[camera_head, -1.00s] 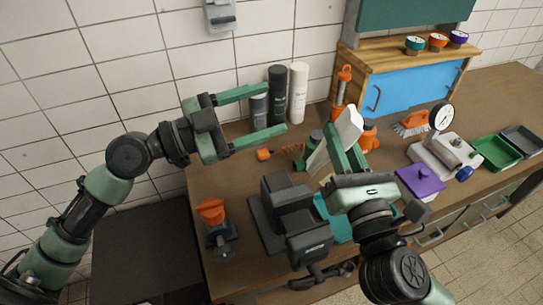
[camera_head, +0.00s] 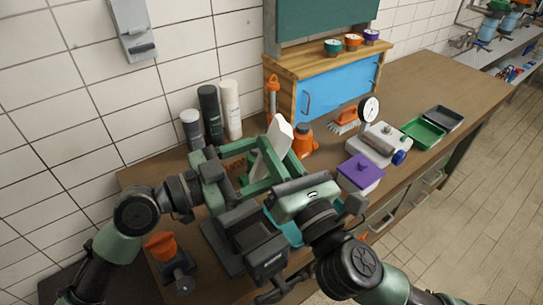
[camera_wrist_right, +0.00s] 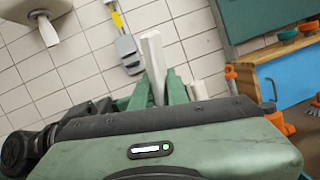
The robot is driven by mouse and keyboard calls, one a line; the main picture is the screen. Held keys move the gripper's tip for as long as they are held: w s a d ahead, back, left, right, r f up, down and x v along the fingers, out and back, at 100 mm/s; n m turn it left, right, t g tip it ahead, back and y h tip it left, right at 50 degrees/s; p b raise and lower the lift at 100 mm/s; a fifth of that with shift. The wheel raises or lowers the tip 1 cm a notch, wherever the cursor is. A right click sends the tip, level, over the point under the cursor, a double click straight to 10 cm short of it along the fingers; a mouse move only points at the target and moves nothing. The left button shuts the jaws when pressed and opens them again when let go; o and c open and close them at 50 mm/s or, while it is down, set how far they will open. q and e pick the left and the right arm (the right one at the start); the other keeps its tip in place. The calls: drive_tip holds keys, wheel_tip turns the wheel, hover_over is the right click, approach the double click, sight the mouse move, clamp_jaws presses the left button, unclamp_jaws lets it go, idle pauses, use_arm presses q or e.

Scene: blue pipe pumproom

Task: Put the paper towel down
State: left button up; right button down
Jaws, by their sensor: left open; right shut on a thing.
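The paper towel (camera_head: 281,134) is a thin white piece standing up from my right gripper (camera_head: 277,151), which is shut on it above the bench. In the right wrist view the paper towel (camera_wrist_right: 152,60) rises between the green fingers. My left gripper (camera_head: 265,164) is open, its fingers pointing right. In the head view its fingertips overlap the right fingers and the lower part of the towel. I cannot tell whether they touch it.
The brown bench (camera_head: 420,85) is clear at the far right. Several bottles stand at the wall, including a white one (camera_head: 231,108). A dial scale (camera_head: 376,143), a purple-lidded box (camera_head: 360,172) and a green tray (camera_head: 423,133) stand to the right. A dispenser (camera_wrist_right: 35,8) shows in the wrist view.

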use_arm(q)
drive_tip(key=shift+x, duration=0.85)
drive_tip(key=shift+c, duration=0.4)
drive_tip(key=c, duration=1.3)
use_arm(e)
drive_tip(key=c, duration=1.3)
unclamp_jaws()
